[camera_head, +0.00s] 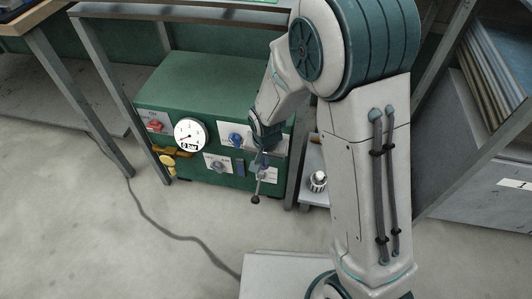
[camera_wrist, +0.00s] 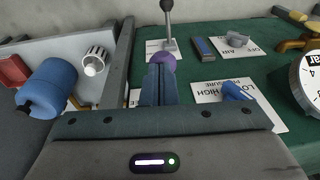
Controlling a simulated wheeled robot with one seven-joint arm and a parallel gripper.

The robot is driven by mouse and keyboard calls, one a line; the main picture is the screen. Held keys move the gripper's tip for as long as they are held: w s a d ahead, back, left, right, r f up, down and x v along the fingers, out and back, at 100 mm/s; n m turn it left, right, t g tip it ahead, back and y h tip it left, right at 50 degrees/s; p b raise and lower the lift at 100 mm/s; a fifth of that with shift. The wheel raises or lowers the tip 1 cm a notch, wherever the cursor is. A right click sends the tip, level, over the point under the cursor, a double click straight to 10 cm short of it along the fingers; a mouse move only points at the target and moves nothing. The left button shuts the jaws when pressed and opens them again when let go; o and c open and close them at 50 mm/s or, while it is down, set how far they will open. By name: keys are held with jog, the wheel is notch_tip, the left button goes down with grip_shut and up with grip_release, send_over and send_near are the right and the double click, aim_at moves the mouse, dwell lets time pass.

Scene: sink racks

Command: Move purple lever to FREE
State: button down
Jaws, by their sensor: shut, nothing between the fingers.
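The purple lever shows in the wrist view as a rounded purple base (camera_wrist: 164,62) with a grey metal rod and a dark ball knob (camera_wrist: 167,5) at the picture's top. In the head view its rod (camera_head: 258,185) hangs down and outward from the green box's front. My gripper (camera_wrist: 160,70) is shut and empty, its fingertips right in front of the purple base. I cannot tell whether they touch it. In the head view my gripper (camera_head: 263,142) is at the panel's right side, hiding part of the lever. The lever's label is mostly hidden, and FREE is not readable.
The green box (camera_head: 215,85) carries a gauge (camera_head: 190,135), a red knob (camera_head: 156,126), yellow valves (camera_head: 170,165) and a blue knob (camera_head: 236,139). Floor in front is clear except a cable.

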jog(key=shift+s+f+b, duration=0.2)
jog(key=shift+f+b, duration=0.1)
jog(key=shift+f, duration=0.5)
jog(key=shift+s+f+b, duration=0.2)
jog(key=shift+f+b, duration=0.05)
jog(key=shift+f, duration=0.55)
